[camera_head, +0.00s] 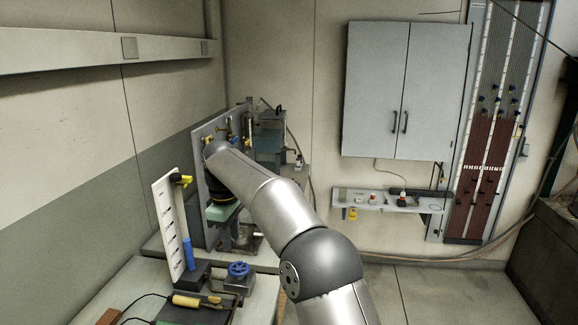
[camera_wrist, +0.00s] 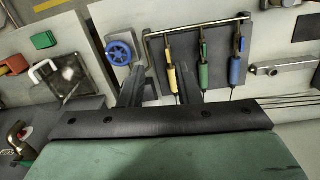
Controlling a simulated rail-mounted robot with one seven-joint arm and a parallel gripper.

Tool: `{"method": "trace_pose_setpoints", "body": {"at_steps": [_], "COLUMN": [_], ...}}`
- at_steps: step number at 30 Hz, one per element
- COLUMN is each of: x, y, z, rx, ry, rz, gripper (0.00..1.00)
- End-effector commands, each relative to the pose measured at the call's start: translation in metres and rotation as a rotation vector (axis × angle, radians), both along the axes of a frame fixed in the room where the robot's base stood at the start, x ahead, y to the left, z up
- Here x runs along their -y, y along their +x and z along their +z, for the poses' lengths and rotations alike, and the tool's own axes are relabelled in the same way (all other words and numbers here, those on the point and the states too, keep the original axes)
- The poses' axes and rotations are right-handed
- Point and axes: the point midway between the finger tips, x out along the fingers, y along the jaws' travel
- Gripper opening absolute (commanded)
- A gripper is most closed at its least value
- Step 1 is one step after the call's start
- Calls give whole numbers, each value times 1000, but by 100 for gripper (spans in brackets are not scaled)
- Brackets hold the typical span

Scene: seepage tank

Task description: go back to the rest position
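My gripper (camera_wrist: 158,82) shows in the wrist view as two dark fingers standing apart, with nothing held between them. Beyond the fingers is a rack with yellow (camera_wrist: 171,78), green (camera_wrist: 204,76) and blue (camera_wrist: 236,70) handled tools hanging from a bar. A round blue handwheel (camera_wrist: 119,53) is just beyond the left finger. In the head view my arm reaches from the lower right to the upright panel (camera_head: 205,165) at the back left. My fingers are not clear there.
A white scale board (camera_head: 166,225), a blue valve (camera_head: 239,270) and a yellow-handled tool (camera_head: 186,300) are on the left bench (camera_head: 262,300). A grey cabinet (camera_head: 400,90) hangs above a small shelf (camera_head: 385,200). The floor (camera_head: 450,295) right of my arm is clear.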

Motion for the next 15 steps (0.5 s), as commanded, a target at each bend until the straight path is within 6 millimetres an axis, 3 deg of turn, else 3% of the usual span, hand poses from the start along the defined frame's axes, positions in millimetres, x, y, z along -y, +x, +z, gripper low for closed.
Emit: {"method": "trace_pose_setpoints", "body": {"at_steps": [1, 3, 7, 11, 15], "x": [28, 63, 130, 196, 257], "y": [-10, -27, -70, -129, -205], "z": [12, 20, 25, 16, -9], "rx": [13, 24, 42, 54, 61], "ry": [-7, -10, -8, 3, 32], "rz": [-71, -179, -395, -627, -888], "gripper": [30, 30, 30, 30, 30]}}
